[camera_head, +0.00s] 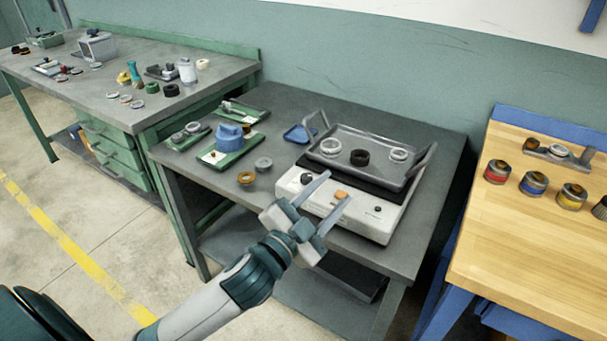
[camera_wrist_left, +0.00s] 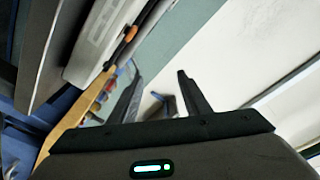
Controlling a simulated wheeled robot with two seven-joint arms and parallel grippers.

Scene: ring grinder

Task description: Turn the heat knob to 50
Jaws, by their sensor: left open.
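The white heating unit (camera_head: 362,215) stands on the grey table, with a tray (camera_head: 372,147) on top. In the left wrist view the unit (camera_wrist_left: 95,40) and orange switch (camera_wrist_left: 131,33) lie at the upper left, beside the open fingers (camera_wrist_left: 158,75).
Rings sit in the tray, including a black ring (camera_head: 360,157). A blue part on a green fixture (camera_head: 229,134), small rings and a blue dish (camera_head: 299,133) lie to the left. A wooden bench (camera_head: 540,240) with several jars stands at the right.

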